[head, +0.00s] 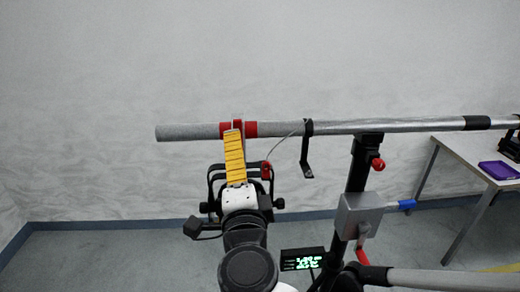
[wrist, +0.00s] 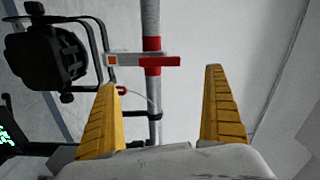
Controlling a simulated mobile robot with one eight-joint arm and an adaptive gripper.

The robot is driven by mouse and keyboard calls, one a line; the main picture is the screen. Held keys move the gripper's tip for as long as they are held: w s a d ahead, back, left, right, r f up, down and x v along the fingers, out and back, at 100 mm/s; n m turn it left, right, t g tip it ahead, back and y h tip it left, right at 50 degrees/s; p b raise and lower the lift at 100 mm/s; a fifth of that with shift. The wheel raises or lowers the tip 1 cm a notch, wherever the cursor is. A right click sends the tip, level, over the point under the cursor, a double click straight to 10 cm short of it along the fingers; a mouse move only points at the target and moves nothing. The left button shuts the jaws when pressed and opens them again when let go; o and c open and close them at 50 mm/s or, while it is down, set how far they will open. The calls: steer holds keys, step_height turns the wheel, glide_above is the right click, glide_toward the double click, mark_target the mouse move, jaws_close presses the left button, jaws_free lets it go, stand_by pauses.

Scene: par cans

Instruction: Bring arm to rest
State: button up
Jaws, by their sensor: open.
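My gripper (head: 233,134) is raised in front of a grey horizontal pipe (head: 400,126), with its yellow fingers pointing up. In the wrist view my gripper (wrist: 162,78) is open, its fingers well apart and nothing between them. The pipe (wrist: 151,20) shows beyond the fingers, with a red-and-white clamp piece (wrist: 145,60) on it. A black par can (wrist: 45,55) hangs beside the pipe at the left of the wrist view. In the head view my arm mostly hides the lamp, leaving parts of its black yoke (head: 212,185) visible.
A black stand (head: 358,175) with a grey box (head: 365,214) and blue handle holds the pipe right of my arm. A green-lit display (head: 302,260) sits low beside my arm. A table (head: 465,150) with a purple item stands far right. The left side is clear.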

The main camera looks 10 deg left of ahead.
steer(key=w+d+f+n+g+h+b, duration=0.15)
steer(key=d+f+h, duration=0.35)
steer(key=d, duration=0.7)
steer(key=d+f+n+g+h+b, duration=0.25)
steer(key=d+f, duration=0.35)
steer(key=d, duration=0.6)
steer(key=s+d+f+n+g+y+b, duration=0.2)
steer(key=s+d+f+n+g, duration=0.4)
steer(key=s, duration=0.6)
steer(key=shift+d+f+n, duration=1.2)
steer(key=shift+d+f, duration=0.25)
steer(key=shift+f, duration=0.9)
